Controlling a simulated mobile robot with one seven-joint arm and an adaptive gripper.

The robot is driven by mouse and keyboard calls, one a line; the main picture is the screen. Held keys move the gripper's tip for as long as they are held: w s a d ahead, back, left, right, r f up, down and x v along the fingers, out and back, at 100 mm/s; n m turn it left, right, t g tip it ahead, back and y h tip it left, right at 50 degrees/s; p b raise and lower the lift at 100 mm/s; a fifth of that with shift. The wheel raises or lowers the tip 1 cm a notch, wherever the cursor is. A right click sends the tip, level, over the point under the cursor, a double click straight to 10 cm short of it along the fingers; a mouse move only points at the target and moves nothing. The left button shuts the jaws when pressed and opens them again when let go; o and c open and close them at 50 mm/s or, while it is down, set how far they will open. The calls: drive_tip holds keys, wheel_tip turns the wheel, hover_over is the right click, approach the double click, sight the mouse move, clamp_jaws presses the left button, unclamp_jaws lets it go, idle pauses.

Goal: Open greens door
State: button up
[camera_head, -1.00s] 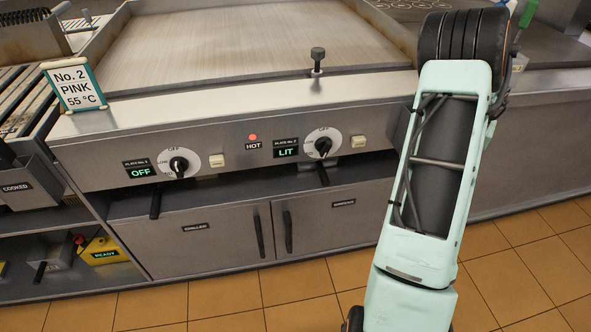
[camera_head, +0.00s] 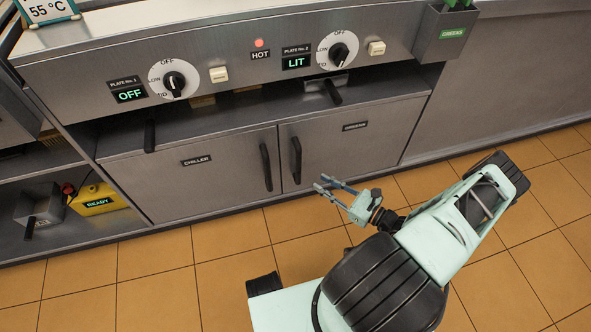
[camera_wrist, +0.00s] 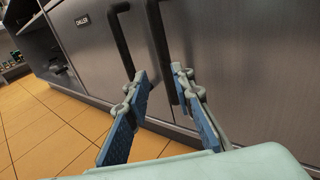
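The greens door (camera_head: 350,150) is the right one of two grey cabinet doors under the grill. It looks shut; its small dark label seems to read GREENS. Its black upright handle (camera_head: 296,160) is at the door's left edge. My gripper (camera_head: 322,183) is open and empty, just right of and below that handle in the head view, pointing at the doors. In the wrist view, the greens door handle (camera_wrist: 158,45) appears between the two blue-padded fingers of my gripper (camera_wrist: 160,85). The depth gap is hard to judge, and no grasp shows.
The chiller door (camera_head: 210,175), with its own black handle (camera_head: 266,167), is shut just to the left. Knobs and displays line the panel above. A grey bin marked GREENS (camera_head: 447,40) hangs at the upper right. Tiled floor (camera_head: 230,235) in front is clear.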

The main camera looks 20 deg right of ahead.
sight(298, 166)
drive_tip(key=shift+m+t, duration=0.4)
drive_tip(key=shift+m, duration=0.1)
drive_tip(key=b+x, duration=0.2)
drive_tip(key=x, duration=0.9)
drive_tip(key=shift+w, duration=0.25)
clamp_jaws()
